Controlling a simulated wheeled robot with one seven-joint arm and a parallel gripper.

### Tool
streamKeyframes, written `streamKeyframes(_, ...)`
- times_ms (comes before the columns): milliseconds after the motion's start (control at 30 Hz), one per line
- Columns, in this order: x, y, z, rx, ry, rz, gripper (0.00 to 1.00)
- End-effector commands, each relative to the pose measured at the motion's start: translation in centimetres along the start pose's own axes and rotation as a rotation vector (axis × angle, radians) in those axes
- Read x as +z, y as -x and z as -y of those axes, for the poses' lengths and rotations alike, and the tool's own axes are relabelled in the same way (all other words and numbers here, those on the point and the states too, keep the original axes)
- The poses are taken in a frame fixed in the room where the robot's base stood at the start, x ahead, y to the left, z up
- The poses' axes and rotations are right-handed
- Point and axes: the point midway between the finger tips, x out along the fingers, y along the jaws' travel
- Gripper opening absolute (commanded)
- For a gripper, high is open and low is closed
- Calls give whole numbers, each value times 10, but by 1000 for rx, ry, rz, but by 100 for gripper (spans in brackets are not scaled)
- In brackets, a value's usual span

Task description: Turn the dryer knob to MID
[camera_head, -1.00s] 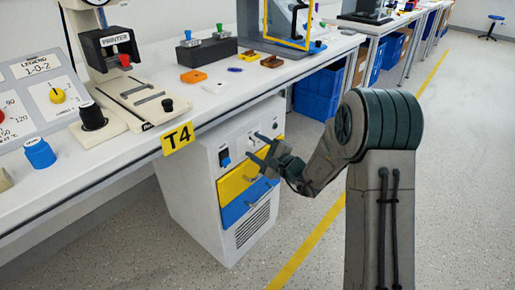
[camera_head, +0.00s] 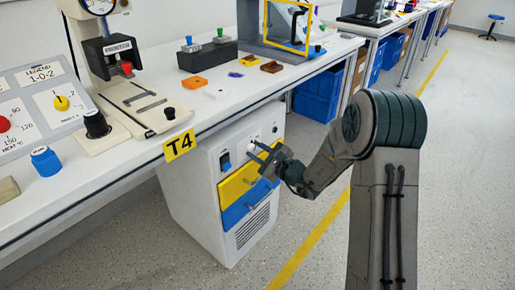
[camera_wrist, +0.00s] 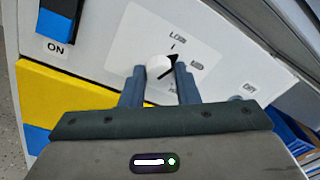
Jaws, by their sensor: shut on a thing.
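The dryer is a white cabinet (camera_head: 200,205) under the bench in the head view, with its front panel facing right. Its knob (camera_wrist: 158,68) is round and white with a black pointer. The pointer aims to the upper right, about between the LOW (camera_wrist: 178,36) and MID (camera_wrist: 197,65) labels; the exact setting is hard to tell. The lowest label is partly hidden by my right finger. My gripper (camera_wrist: 159,74) has one finger on each side of the knob and is shut on it. In the head view, my gripper (camera_head: 257,151) is at the upper panel and covers the knob.
A blue ON switch (camera_wrist: 57,22) lies left of the knob. The bench edge with the T4 tag (camera_head: 179,145) overhangs the cabinet. The floor to the right is clear.

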Motion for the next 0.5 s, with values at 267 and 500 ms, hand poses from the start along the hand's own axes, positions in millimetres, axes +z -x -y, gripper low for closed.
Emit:
streamKeyframes(267, 3, 1, 4, 18, -261, -15, 5)
streamKeyframes(500, 2, 1, 4, 31, -455, -24, 5)
